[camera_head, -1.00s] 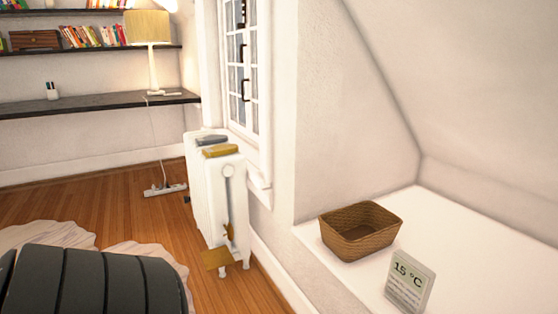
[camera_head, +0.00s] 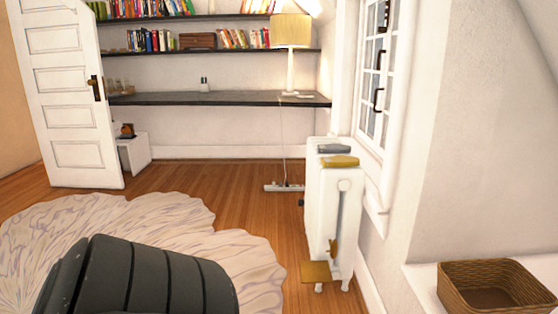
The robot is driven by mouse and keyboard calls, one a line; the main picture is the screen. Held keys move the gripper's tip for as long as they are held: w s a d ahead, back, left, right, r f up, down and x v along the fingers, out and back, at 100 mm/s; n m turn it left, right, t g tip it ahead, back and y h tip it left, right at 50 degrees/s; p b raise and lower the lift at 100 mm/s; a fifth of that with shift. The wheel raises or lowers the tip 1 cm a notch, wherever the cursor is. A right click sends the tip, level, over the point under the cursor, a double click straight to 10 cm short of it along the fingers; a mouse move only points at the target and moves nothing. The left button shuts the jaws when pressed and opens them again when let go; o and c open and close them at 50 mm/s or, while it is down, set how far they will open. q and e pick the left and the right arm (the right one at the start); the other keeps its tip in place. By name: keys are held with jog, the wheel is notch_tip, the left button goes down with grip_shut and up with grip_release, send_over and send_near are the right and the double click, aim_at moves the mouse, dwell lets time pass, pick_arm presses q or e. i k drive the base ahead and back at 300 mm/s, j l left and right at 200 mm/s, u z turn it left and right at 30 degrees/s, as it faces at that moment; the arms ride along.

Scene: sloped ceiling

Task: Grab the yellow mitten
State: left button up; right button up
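A flat mustard-yellow piece (camera_head: 340,161), which looks like the yellow mitten, lies on top of the white radiator (camera_head: 318,200) below the window. A similar grey piece (camera_head: 334,149) lies just behind it. The outline of the yellow piece is too small to make out in detail. Neither of my grippers is in view, so I cannot see whether they are open or shut.
A dark ribbed shape (camera_head: 140,278) fills the lower left; I cannot tell what it is. A pale rug (camera_head: 120,225) lies beyond it. A wicker basket (camera_head: 493,286) sits on the white ledge at right. Wooden floor shows left of the radiator.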

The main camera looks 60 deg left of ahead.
aim_at(338, 160)
jog(key=u, duration=1.65)
